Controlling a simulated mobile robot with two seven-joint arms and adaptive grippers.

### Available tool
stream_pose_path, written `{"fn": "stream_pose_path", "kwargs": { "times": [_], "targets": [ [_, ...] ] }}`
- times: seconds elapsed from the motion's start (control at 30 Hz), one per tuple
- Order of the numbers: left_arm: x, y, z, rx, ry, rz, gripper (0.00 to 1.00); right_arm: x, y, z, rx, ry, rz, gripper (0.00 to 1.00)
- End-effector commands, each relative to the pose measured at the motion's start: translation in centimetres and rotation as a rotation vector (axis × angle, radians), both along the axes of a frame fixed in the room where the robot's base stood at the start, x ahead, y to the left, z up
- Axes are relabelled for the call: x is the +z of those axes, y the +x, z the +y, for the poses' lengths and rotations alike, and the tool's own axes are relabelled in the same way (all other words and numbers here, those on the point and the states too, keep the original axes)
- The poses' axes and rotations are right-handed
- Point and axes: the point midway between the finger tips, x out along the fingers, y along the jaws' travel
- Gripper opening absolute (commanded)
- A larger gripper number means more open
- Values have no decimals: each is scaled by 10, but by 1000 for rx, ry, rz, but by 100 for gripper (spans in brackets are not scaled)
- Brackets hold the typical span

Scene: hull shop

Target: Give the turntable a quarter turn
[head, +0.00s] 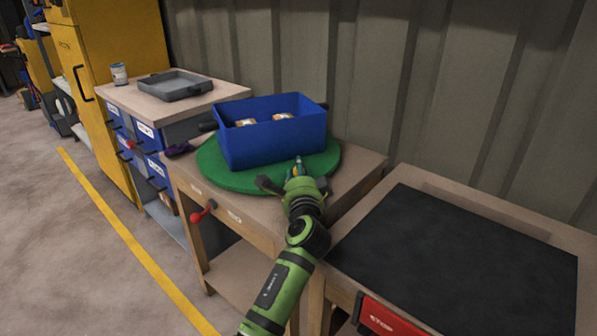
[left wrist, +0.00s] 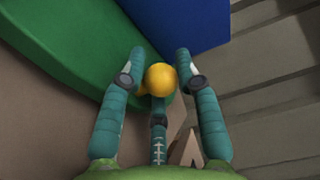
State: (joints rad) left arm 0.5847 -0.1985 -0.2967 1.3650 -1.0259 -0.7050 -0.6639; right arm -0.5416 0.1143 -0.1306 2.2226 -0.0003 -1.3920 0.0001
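The green round turntable (head: 213,170) lies on a wooden workbench and carries a blue open bin (head: 274,143). In the left wrist view, the turntable (left wrist: 75,40) fills the upper left, with a blue bin wall (left wrist: 180,22) beside it. My left gripper (head: 298,168) is at the turntable's near edge. In the left wrist view, its teal fingers (left wrist: 160,72) close in around a yellow round knob (left wrist: 161,79), which sits between them by the green rim. The gripper largely hides the knob in the head view. My right gripper is out of view.
Light-coloured items (head: 283,116) lie in the bin. A bench with a grey tray (head: 174,86) and a can (head: 119,74) stands to the left. A black-topped table (head: 455,255) is at right. The corrugated wall (head: 350,70) is close behind. The floor at left is clear.

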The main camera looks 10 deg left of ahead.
Motion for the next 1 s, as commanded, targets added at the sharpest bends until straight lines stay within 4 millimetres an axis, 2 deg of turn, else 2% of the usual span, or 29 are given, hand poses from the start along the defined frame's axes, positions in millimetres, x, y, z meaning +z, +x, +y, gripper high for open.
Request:
{"fn": "stream_pose_path", "kwargs": {
  "times": [0.37,0.47,0.8,1.0],
  "targets": [
    [7,0,1,1,-1,-5,37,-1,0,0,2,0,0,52],
    [21,0,1,2,-2,-8,37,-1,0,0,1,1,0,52],
    [84,0,0,1,-1,-6,37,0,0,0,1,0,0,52],
    [99,0,0,0,0,-1,37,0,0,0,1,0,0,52]
  ]
}}
